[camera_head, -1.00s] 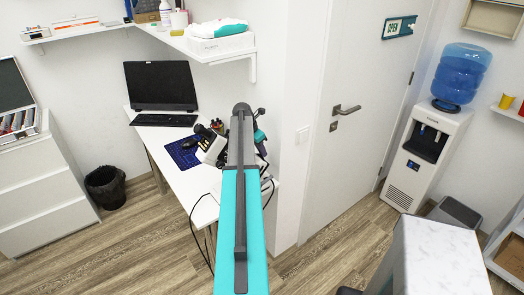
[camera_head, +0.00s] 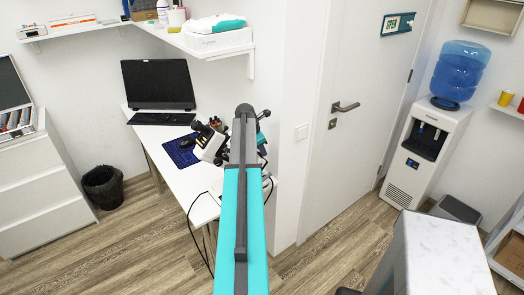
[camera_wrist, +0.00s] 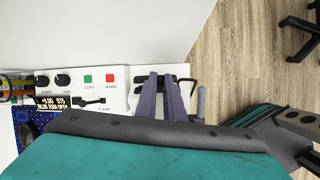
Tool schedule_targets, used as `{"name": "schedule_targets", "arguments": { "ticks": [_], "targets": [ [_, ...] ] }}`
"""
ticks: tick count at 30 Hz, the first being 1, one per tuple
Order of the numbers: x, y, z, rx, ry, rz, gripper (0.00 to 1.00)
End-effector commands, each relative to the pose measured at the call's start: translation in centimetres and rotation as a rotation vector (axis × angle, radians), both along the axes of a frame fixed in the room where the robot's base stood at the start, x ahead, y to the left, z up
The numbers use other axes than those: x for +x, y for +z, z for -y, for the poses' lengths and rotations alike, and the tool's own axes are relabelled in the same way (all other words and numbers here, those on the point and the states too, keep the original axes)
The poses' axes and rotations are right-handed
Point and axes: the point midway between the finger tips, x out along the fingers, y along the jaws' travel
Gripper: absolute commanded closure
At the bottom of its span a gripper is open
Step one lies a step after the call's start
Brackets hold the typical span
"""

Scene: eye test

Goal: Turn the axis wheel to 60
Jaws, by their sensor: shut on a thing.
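In the wrist view, my gripper (camera_wrist: 166,95) has its two purple-grey fingers close together at the right end of a white control panel (camera_wrist: 122,86). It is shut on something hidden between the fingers. I cannot make out the axis wheel for certain. The display's digits are too small to read surely. In the head view my teal arm reaches over the desk and hides the gripper.

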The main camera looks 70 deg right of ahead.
Motion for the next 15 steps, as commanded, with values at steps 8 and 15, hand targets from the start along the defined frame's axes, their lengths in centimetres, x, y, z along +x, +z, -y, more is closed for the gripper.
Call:
{"name": "schedule_targets", "arguments": {
  "ticks": [8, 15],
  "targets": [
    [-0.13, 0.01, 0.00, 0.001, 0.000, -0.002, 0.73],
    [-0.07, 0.04, -0.01, 0.000, 0.000, -0.002, 0.73]
  ]
}}
